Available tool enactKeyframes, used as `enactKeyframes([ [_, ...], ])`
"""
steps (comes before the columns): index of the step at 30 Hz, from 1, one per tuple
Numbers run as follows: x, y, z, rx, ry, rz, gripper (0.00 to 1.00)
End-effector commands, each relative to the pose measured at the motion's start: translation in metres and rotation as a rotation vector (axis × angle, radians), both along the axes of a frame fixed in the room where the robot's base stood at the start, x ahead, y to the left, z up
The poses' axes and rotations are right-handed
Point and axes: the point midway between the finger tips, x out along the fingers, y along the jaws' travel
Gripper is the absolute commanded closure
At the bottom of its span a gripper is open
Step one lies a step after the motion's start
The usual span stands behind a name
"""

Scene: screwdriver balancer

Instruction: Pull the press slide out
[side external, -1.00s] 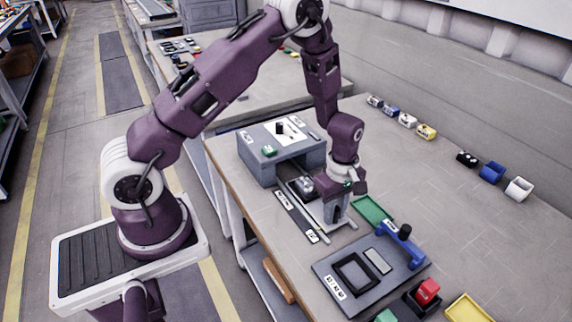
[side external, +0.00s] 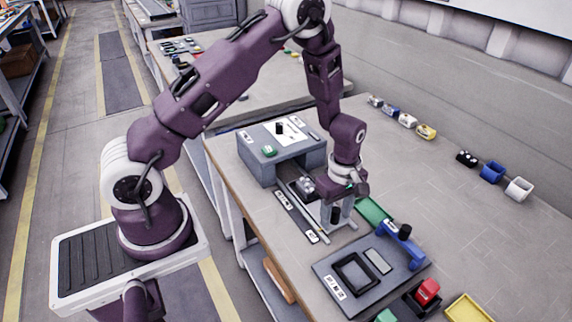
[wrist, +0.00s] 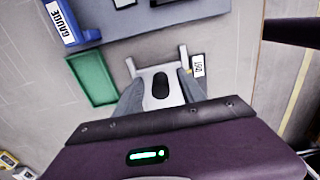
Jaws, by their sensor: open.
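The press (side external: 252,160) is a grey block with an open tunnel, standing on the bench. Its light grey slide (wrist: 152,103) reaches out of the tunnel towards the front, with a dark tray holding small pale parts (side external: 301,188) near the tunnel mouth. A black upright knob (wrist: 161,88) stands at the slide's outer end and also shows in the side view (side external: 336,213). My gripper (wrist: 160,88) is open and pointing down, with one grey finger on each side of the knob. Gaps show between fingers and knob in the wrist view.
A dark strip with small white labels (side external: 298,216) runs along the slide's left. A green tray (side external: 373,210) lies close on the right. A grey board with a blue gauge (side external: 402,247) lies in front. Bins and small boxes stand farther right.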

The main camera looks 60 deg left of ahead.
Motion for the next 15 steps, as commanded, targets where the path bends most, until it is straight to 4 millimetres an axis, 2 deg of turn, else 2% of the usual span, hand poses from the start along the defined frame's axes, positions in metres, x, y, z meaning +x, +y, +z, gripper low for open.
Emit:
enactKeyframes([
  [6,0.000,0.000,0.003,0.001,-0.001,0.000,0.53],
  [15,0.001,0.000,0.043,0.001,-0.003,0.001,0.53],
])
